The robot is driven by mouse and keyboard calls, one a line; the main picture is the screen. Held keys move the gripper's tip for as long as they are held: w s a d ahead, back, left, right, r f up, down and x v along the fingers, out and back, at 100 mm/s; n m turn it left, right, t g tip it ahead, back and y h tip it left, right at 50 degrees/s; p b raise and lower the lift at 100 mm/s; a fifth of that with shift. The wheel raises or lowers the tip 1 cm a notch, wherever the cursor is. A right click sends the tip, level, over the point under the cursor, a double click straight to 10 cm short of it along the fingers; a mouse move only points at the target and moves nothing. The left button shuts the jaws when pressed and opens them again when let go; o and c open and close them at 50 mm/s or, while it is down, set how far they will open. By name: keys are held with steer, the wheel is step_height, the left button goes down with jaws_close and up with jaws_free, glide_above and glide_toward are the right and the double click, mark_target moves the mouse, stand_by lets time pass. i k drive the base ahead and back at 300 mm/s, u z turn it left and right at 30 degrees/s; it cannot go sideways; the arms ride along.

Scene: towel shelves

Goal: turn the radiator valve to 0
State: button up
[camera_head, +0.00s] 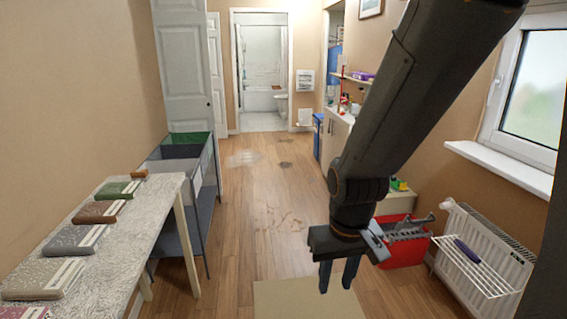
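The white radiator (510,262) stands against the right wall below the window. A small pale knob-like part (447,205) shows at its upper left end and may be the valve; any marks on it are too small to read. My gripper (338,277) points down over the floor in the lower middle, well left of the radiator. Its two dark fingers are apart with nothing between them. My arm comes down from the upper right and stands in front of part of the right side.
A red crate (398,254) stands left of the radiator. A white rack (466,268) with a purple item (467,251) is on the radiator's front. A table (148,215) with folded towels and a divided bin (205,185) line the left.

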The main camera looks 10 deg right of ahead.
mark_target(444, 204)
steer(key=i, duration=3.75)
steer(key=z, duration=3.1)
